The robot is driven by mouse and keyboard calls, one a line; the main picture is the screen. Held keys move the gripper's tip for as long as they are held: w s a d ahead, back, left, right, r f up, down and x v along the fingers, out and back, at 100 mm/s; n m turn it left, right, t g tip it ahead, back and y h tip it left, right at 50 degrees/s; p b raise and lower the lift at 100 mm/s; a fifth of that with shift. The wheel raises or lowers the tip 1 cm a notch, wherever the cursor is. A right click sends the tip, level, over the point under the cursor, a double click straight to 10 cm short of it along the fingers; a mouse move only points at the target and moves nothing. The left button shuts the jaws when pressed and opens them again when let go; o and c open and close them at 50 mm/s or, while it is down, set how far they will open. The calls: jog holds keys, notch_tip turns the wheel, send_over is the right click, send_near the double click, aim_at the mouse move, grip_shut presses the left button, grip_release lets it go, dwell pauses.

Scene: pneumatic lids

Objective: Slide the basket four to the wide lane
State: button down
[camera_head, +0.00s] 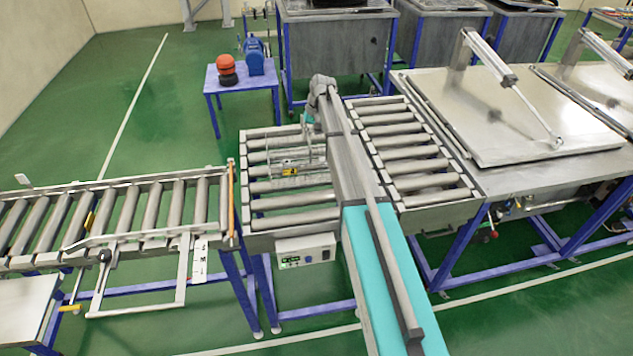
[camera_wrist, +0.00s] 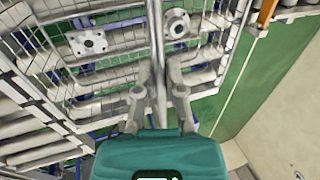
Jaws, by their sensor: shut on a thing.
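A wire basket (camera_head: 283,158) stands on the middle roller section (camera_head: 290,216), with a small yellow tag on it; its number cannot be read. In the wrist view the basket (camera_wrist: 110,62) holds a flat plate with holes (camera_wrist: 87,42) and a round flanged part (camera_wrist: 178,22). My gripper (camera_wrist: 158,78) is shut on the basket's rim bar, one finger on each side. In the head view my arm hides part of the basket and most of the gripper. I cannot tell which roller section is the wide lane.
A left roller conveyor (camera_head: 125,212) meets the middle section, with an orange bar (camera_head: 230,187) at the joint. Another roller section (camera_head: 405,150) lies right of my arm, beside a tank with a metal lid (camera_head: 520,110). A small table (camera_head: 240,79) stands behind.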

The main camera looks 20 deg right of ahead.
aim_at(302, 114)
jog(key=shift+w+d, duration=0.15)
jog(key=shift+w, duration=1.85)
jog(key=shift+w+d, duration=0.15)
jog(key=shift+w, duration=1.75)
jog(key=shift+w+d, duration=0.15)
jog(key=shift+w, duration=1.9)
jog(key=shift+w+d, duration=0.1)
jog(key=shift+w, duration=0.45)
jog(key=c, duration=0.7)
grip_release()
jog(key=shift+o, duration=0.2)
